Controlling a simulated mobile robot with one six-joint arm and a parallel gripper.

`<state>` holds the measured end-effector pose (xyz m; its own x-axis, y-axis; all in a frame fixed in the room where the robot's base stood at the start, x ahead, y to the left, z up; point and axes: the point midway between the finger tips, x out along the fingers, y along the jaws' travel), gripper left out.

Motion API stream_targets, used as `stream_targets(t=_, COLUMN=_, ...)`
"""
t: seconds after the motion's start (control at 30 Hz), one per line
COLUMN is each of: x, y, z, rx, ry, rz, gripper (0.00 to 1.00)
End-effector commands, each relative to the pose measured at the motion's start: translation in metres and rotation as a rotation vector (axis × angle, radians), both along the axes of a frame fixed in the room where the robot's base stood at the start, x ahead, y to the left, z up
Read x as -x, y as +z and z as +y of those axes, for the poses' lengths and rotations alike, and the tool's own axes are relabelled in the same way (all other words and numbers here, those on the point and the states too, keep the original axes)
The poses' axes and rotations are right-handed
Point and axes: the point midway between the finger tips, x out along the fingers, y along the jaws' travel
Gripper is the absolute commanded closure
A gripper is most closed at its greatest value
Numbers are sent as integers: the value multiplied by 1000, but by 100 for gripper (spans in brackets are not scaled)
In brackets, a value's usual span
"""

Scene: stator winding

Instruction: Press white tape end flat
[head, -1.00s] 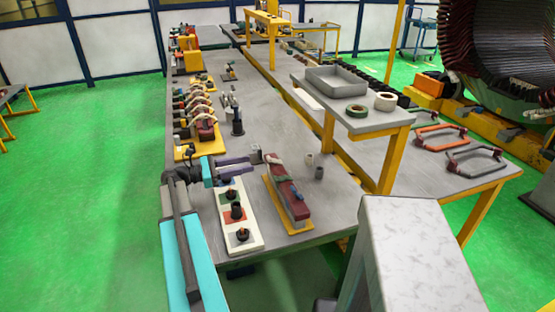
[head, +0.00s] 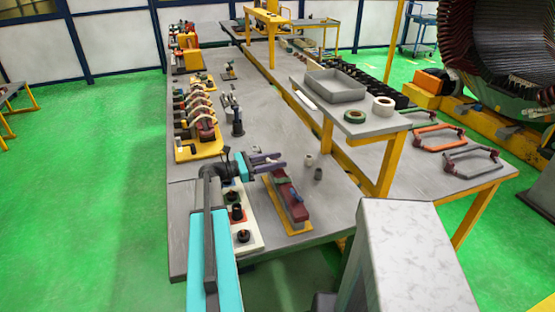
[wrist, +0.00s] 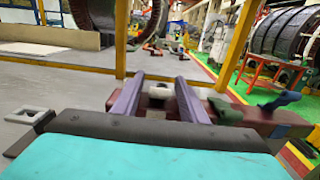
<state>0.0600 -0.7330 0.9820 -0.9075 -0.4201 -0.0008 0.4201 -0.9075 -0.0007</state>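The dark red coil bar (head: 289,200) lies on a yellow-based stand (head: 298,228) at the table's front. My gripper (head: 284,161) reaches from the left over the bar's far end. In the wrist view its two purple fingers (wrist: 159,78) are spread, with a clear gap between them. A small white piece (wrist: 158,92) on the bar shows between the fingers, apparently touching neither; I cannot tell if it is the tape end. In the head view the fingers partly hide the bar's far end.
A pale strip board (head: 247,225) with dark knobs lies left of the bar, partly under my arm. A small white cup (head: 308,160) and a grey cup (head: 318,174) stand right of it. A raised shelf (head: 350,122) with a tray and tape rolls is behind right.

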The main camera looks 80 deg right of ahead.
Motion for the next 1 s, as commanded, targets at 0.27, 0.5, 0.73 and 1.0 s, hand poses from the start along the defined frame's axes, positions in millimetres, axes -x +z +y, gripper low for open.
stream_targets(t=0.27, x=11, y=0, z=-5, rx=0, ry=0, rz=1, gripper=61)
stream_targets(t=0.5, x=10, y=0, z=-5, rx=1, ry=0, rz=0, gripper=64)
stream_targets(t=0.73, x=10, y=0, z=-4, rx=1, ry=0, rz=0, gripper=100)
stream_targets(t=1.0, x=10, y=-3, z=-4, rx=16, ry=-2, rz=34, gripper=100)
